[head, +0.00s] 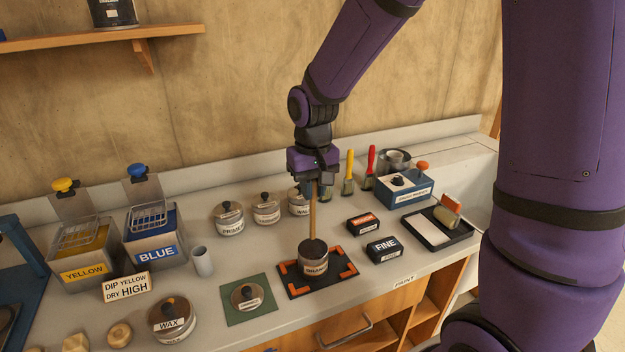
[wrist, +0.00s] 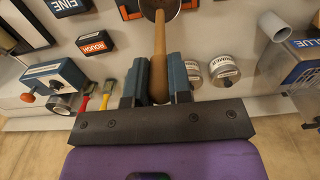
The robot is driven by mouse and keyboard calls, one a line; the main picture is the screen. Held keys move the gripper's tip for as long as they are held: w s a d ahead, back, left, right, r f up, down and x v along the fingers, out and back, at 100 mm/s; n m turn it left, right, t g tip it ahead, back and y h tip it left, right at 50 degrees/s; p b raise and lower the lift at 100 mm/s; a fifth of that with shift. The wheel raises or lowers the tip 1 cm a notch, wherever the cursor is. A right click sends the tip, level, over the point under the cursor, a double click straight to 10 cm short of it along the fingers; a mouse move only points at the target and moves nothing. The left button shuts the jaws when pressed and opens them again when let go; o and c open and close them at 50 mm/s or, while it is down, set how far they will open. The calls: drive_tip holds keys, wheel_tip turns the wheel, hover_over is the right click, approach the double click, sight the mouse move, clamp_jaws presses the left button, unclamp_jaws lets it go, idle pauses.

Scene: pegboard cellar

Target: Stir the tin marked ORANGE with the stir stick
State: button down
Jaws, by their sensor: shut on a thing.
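My gripper (head: 315,181) is shut on the wooden stir stick (head: 313,215) and holds it roughly upright; the wrist view shows the stick (wrist: 159,50) between the two fingers (wrist: 158,85). The tin marked ORANGE (head: 314,267) stands below my gripper on a black mat with orange corner marks (head: 290,284). Its top looks dark, and the stick's lower end meets it inside the rim; how deep it reaches is hidden. The tin (wrist: 160,6) is cut off at the top edge of the wrist view.
A lid with a knob (head: 247,297) lies on a green mat (head: 233,315) left of the tin. ROUGH (head: 363,224) and FINE (head: 384,250) blocks stand to the right. Lidded tins, including PRIMER (head: 229,219), stand behind. A WAX tin (head: 172,320) is front left.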

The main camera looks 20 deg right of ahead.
sight(311, 222)
drive_tip(key=shift+f, duration=4.7)
drive_tip(key=shift+a, duration=0.2)
